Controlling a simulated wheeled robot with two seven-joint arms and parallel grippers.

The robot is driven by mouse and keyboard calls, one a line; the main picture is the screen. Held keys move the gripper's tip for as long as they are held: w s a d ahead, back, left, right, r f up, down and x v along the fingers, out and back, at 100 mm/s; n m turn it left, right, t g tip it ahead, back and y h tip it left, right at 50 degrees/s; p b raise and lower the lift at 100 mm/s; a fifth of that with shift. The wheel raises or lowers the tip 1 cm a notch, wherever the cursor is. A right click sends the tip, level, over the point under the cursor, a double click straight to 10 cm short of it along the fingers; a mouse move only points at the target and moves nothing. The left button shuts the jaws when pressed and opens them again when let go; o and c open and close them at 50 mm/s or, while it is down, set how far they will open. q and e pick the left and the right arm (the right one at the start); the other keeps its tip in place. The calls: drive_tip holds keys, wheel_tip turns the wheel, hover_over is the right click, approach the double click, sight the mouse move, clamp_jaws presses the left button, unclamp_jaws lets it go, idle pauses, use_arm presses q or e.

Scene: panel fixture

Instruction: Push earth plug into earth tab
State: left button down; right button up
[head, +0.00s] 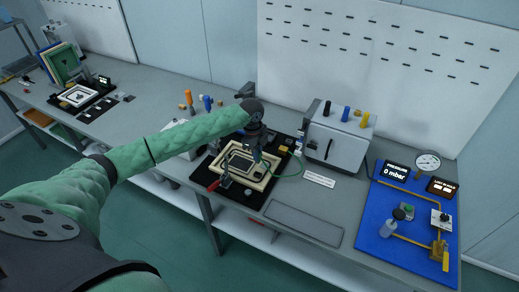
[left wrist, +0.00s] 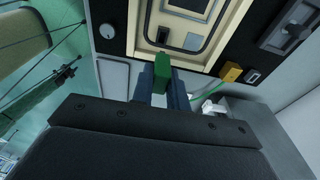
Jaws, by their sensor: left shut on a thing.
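My left gripper (head: 252,158) is over the cream-framed panel fixture (head: 219,166) in the head view. In the left wrist view its two blue-grey fingers (left wrist: 163,92) are shut on a green plug (left wrist: 162,72). A green wire (head: 294,176) loops out to the right of the fixture. It also shows in the left wrist view (left wrist: 208,91), right of the fingers. The panel's cream frame (left wrist: 144,30) lies just beyond the plug. A small dark part (left wrist: 162,35) and a pale part (left wrist: 192,41) sit on it. I cannot tell which part is the earth tab, or whether the plug touches it. My right gripper is not in view.
A red-handled clamp (head: 213,186) is at the fixture's front left. A grey box (head: 338,147) with coloured handles stands right of it. A blue pressure board (head: 385,222) is at the far right. A grey mat (head: 303,223) lies bare in front.

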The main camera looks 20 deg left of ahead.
use_arm(q)
drive_tip(key=shift+r, duration=0.1)
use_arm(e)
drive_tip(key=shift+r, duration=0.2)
use_arm(q)
drive_tip(key=shift+p, duration=0.35)
drive_tip(key=shift+f+b, duration=0.75)
drive_tip(key=shift+f, duration=2.25)
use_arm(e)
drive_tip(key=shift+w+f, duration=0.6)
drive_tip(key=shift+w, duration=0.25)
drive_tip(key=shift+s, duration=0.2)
use_arm(q)
drive_tip(key=shift+r, duration=0.1)
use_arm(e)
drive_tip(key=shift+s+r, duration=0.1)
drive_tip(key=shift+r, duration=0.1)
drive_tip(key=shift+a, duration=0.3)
